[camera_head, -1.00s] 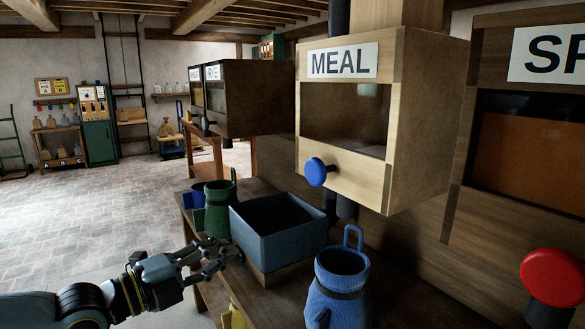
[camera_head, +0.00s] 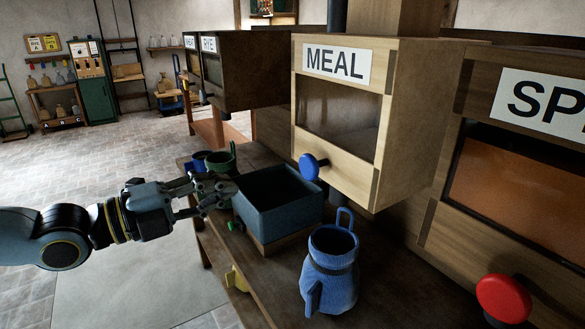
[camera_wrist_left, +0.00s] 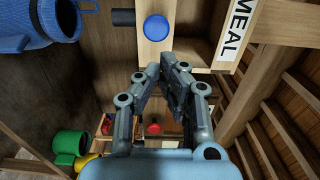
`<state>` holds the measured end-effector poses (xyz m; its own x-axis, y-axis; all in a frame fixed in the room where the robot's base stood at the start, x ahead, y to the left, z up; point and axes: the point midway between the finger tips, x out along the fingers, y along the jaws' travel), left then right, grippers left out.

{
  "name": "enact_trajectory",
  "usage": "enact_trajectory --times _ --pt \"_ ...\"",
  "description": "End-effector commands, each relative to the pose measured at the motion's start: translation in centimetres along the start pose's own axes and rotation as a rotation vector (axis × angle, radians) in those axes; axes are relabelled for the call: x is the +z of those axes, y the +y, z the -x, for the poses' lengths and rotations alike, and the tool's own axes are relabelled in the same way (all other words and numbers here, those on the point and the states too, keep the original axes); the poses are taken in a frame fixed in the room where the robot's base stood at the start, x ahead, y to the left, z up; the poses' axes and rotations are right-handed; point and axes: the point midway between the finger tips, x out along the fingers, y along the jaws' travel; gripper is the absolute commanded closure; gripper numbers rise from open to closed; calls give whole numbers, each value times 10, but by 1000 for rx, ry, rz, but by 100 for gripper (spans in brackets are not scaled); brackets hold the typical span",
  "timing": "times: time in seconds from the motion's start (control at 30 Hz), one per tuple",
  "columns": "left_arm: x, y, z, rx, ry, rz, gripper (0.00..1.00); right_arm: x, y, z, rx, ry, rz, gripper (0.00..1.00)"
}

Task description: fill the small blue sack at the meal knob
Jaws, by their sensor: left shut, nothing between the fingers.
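A blue sack (camera_head: 331,285) stands upright on the bench, mouth open, with a loop at its rim. What is inside is too dark to tell. A blue sack (camera_wrist_left: 32,28) also shows at the upper left of the left wrist view. The blue meal knob (camera_head: 309,167) is on the front of the wooden MEAL bin (camera_head: 385,120), and it shows in the left wrist view (camera_wrist_left: 155,28). My left gripper (camera_head: 228,190) is shut and empty, left of the knob and apart from the sack. Its fingers show in the left wrist view (camera_wrist_left: 160,72). My right gripper is out of view.
An open dark blue box (camera_head: 278,221) sits on the bench beside my left gripper. A green sack (camera_head: 220,161) stands behind the gripper. A red knob (camera_head: 503,298) is at the lower right, below another labelled bin (camera_head: 520,190). Open floor lies left.

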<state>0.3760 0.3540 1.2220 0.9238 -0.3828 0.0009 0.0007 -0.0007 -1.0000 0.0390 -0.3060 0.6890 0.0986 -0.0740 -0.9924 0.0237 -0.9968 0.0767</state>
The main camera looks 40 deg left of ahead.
Motion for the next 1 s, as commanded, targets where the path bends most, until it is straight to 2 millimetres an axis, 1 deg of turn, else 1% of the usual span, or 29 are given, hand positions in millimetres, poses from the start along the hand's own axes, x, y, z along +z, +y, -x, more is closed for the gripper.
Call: enact_trajectory --times 0.17,0.4,0.6,0.7,0.8,1.0 --pt "0 4 -27 -7 -1 -1 100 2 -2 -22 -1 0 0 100" --pt "0 6 -75 -7 0 -1 100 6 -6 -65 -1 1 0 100" --pt "1 6 -106 -6 -3 2 100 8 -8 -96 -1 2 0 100" --pt "0 4 -118 -5 1 0 100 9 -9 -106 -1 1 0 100" --pt "1 2 -127 -3 -4 2 100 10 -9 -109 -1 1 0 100" --pt "0 0 -135 -1 0 1 100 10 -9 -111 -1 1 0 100"
